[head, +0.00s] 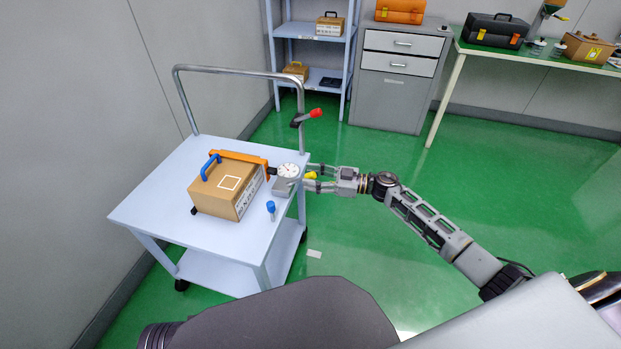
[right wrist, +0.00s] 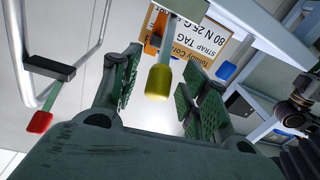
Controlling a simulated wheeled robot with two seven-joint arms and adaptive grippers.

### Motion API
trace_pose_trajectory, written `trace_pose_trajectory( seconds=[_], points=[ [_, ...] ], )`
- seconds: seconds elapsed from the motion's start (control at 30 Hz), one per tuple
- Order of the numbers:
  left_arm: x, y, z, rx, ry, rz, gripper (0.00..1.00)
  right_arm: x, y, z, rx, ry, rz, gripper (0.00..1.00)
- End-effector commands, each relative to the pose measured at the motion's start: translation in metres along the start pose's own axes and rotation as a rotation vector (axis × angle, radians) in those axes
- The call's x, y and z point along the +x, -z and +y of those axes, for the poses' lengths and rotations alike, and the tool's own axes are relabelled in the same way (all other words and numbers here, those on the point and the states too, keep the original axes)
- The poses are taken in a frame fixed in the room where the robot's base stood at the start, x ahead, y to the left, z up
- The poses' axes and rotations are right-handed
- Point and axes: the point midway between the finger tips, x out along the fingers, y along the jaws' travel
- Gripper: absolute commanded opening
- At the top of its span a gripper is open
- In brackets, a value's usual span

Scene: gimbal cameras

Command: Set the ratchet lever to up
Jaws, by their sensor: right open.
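A grey ratchet unit with a round dial (head: 289,171) sits at the right edge of the cart top, at the end of an orange strap (head: 240,157). A lever with a yellow grip (head: 311,175) sticks out from it to the right. My right gripper (head: 312,178) is open around the yellow grip. In the right wrist view the yellow grip (right wrist: 159,82) hangs between the spread fingers (right wrist: 158,92), with gaps on both sides. I cannot tell the lever's exact setting. My left gripper is not in view.
The strap crosses a cardboard box (head: 226,195) with a blue handle (head: 210,166) on the cart (head: 150,205). A blue-tipped lever (head: 271,207) stands in front of the unit. A red-tipped lever (head: 315,113) is on the cart's rail (head: 235,72).

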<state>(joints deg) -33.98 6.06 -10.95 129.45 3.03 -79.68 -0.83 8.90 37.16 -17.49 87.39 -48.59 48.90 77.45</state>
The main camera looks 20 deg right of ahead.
Motion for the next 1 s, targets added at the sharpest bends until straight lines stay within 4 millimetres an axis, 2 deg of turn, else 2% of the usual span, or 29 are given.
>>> trace_pose_trajectory(
  seconds=[0.13, 0.47, 0.8, 1.0],
  points=[
    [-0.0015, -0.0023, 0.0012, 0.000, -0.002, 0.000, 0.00, 0.0068, 0.0005, 0.0006, 0.000, -0.001, 0.001, 0.44],
    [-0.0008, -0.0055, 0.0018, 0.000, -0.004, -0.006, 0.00, 0.0078, 0.0006, 0.0004, 0.000, -0.001, 0.000, 0.43],
    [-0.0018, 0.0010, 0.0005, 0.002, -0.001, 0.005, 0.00, 0.0076, 0.0006, 0.0005, 0.000, -0.001, 0.000, 0.00],
    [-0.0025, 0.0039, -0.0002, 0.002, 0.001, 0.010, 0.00, 0.0076, 0.0006, 0.0005, -0.001, -0.001, 0.000, 0.00]
  ],
)
